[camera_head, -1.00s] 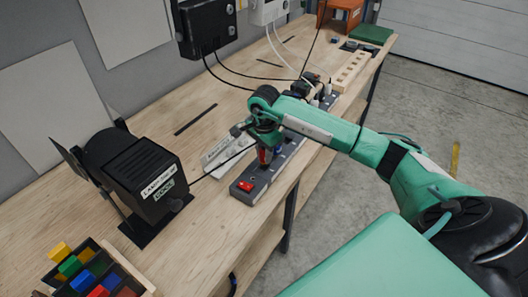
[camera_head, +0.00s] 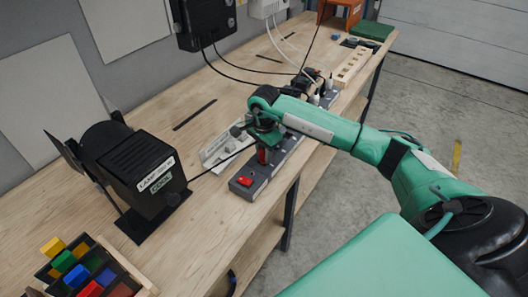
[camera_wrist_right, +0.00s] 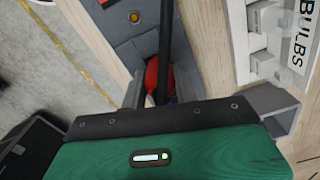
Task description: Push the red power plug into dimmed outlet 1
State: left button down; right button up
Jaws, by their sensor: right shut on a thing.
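The red power plug (camera_head: 263,156) is between the fingers of my right gripper (camera_head: 262,151), above or at the near part of the grey power strip (camera_head: 259,178). In the wrist view the red plug (camera_wrist_right: 152,78) shows between the two grey fingers of my right gripper (camera_wrist_right: 158,92), with its black cable running up across the strip (camera_wrist_right: 112,14). The strip has a red switch (camera_head: 245,182) at its near end. An amber light (camera_wrist_right: 135,17) shows on it. The plug's pins and the outlet under it are hidden, so I cannot tell how deep it sits. My left gripper is out of view.
A black lamp-test box (camera_head: 140,172) stands left of the strip. A white bulb rack (camera_head: 222,148) lies beside the strip. Other plugs (camera_head: 306,82) occupy its far end. A tray of coloured blocks (camera_head: 95,270) is at lower left. Bare bench lies between.

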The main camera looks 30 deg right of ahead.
jog(key=shift+f+b, duration=0.3)
jog(key=shift+f, duration=0.15)
jog(key=o, duration=1.2)
jog(key=shift+c, duration=0.2)
jog(key=shift+r, duration=0.1)
jog(key=shift+r, duration=0.55)
notch_tip(320, 180, up, 13)
jog(key=b, duration=0.3)
jog(key=shift+f+b, duration=0.2)
jog(key=shift+b, duration=0.1)
